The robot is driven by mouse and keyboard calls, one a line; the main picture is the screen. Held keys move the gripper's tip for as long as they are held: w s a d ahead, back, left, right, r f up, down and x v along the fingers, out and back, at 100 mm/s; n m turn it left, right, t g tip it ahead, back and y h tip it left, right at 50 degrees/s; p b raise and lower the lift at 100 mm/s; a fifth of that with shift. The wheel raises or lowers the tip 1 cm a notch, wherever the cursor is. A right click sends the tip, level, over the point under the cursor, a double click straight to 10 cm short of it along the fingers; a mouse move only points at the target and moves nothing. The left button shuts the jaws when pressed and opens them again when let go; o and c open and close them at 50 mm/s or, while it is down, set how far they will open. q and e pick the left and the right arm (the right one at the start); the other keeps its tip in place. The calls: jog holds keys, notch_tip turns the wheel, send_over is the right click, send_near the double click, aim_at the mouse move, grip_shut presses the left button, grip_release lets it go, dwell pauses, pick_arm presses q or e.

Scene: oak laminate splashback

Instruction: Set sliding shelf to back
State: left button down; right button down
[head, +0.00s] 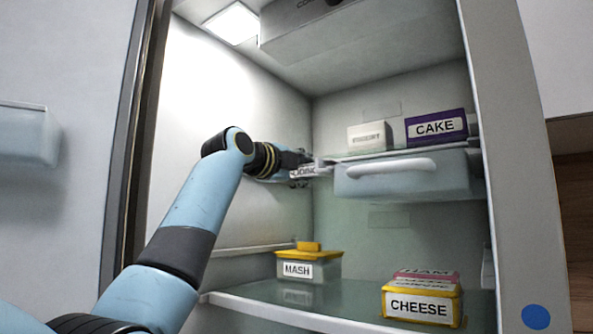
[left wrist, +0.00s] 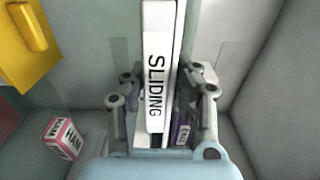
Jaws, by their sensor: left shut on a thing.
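The sliding shelf (head: 385,153) is a thin glass plate in the upper part of the open fridge, with a white front edge. Its white label reading SLIDING (left wrist: 156,75) fills the middle of the left wrist view. My left gripper (head: 305,170) is at the shelf's left front end, shut on its labelled edge; its fingers (left wrist: 160,100) lie on both sides of the white strip in the left wrist view. The shelf's left rear part is partly hidden by my gripper. My right gripper is not in view.
A purple CAKE box (head: 436,127) and a white carton (head: 369,136) stand at the sliding shelf's level. A clear drawer (head: 400,176) hangs just below. A MASH tub (head: 308,264) and a CHEESE box (head: 421,303) rest on the lower shelf (head: 285,312). The fridge's right wall (head: 507,160) is close by.

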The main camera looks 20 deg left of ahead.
pick_arm(q)
jog(key=shift+w+d+f, duration=0.15)
jog(key=shift+w+f, duration=0.3)
jog(key=shift+f, duration=0.1)
jog(key=shift+w, duration=0.1)
jog(key=c, duration=1.3)
grip_release()
jog(key=shift+c, duration=0.2)
jog(key=shift+o, duration=1.1)
jog(key=shift+w, duration=0.15)
jog(key=shift+r, duration=0.1)
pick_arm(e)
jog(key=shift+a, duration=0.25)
